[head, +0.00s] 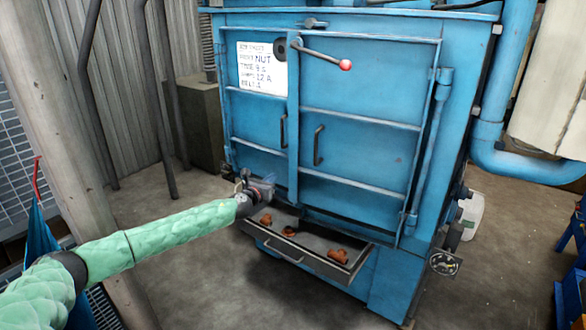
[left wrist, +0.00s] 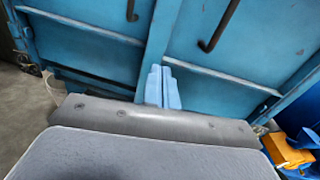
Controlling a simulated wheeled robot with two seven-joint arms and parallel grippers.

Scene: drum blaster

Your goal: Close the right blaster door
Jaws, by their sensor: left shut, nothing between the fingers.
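The blue blaster (head: 405,30) stands upright in the head view. Its right door (head: 365,165) has a dark handle (head: 318,146) and looks about flush with the left door (head: 258,130); I cannot tell whether it is fully shut. A lever with a red knob (head: 345,65) crosses the upper part of the doors. My left gripper (head: 268,184) is shut and empty, low in front of the doors near their meeting line. In the left wrist view its closed fingers (left wrist: 163,88) point at the central vertical strip; contact is unclear. My right gripper is out of view.
A tray (head: 290,252) with several brown parts juts out below the doors. A wooden post (head: 62,120) stands at left. The floor in front is partly clear.

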